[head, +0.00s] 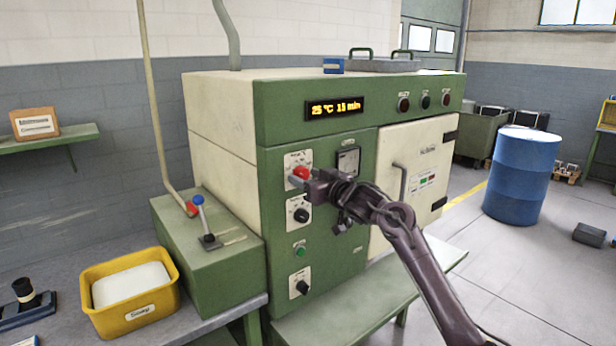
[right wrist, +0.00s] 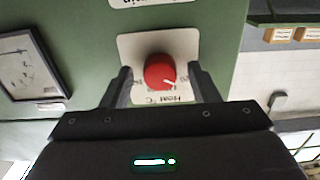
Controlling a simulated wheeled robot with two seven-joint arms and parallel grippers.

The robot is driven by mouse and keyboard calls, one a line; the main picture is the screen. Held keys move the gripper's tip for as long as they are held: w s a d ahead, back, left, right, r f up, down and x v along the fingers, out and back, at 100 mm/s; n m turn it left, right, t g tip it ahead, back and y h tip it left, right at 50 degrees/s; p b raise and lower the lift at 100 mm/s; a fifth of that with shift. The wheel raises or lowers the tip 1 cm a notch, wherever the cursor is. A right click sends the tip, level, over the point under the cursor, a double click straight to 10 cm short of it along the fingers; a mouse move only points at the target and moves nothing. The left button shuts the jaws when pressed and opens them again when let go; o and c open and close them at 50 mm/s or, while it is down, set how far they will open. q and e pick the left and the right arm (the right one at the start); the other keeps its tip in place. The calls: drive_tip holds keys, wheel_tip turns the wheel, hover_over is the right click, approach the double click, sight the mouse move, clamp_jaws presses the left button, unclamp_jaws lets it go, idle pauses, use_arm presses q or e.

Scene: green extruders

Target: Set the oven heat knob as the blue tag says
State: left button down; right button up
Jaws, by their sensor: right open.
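The red heat knob (head: 301,172) is on a white dial plate on the oven's green front. In the right wrist view the knob (right wrist: 159,70) has a white pointer mark toward the lower right, and its plate's "Heat °C" print is upside down. My right gripper (head: 304,181) is at the knob, and its open fingers stand on either side of it with gaps showing. The oven display (head: 334,107) reads about "25 °C 15 min". A small blue block (head: 333,65), perhaps the blue tag, sits on the oven top; no writing is legible. My left gripper is out of view.
A black knob (head: 299,211) is just below the red one, and a gauge (head: 348,162) is to its right. The cream oven door (head: 408,170) is shut. A yellow bin (head: 130,291) and a red-and-blue lever (head: 201,215) are at left.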

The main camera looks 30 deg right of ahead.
drive_tip(key=shift+c, duration=0.4)
drive_tip(key=c, duration=0.9)
drive_tip(key=shift+r+m+p, duration=0.2)
drive_tip(key=shift+m+p, duration=0.5)
drive_tip(key=shift+p, duration=0.25)
drive_tip(key=m+p, duration=0.3)
drive_tip(key=p, duration=0.1)
drive_tip(key=shift+r+m, duration=0.1)
drive_tip(key=shift+m, duration=0.3)
drive_tip(key=shift+m+p, duration=1.4)
drive_tip(key=shift+p, duration=0.3)
drive_tip(key=shift+f, duration=0.2)
drive_tip(key=o, duration=1)
drive_tip(key=shift+s+f, duration=0.1)
drive_tip(key=shift+s, duration=0.05)
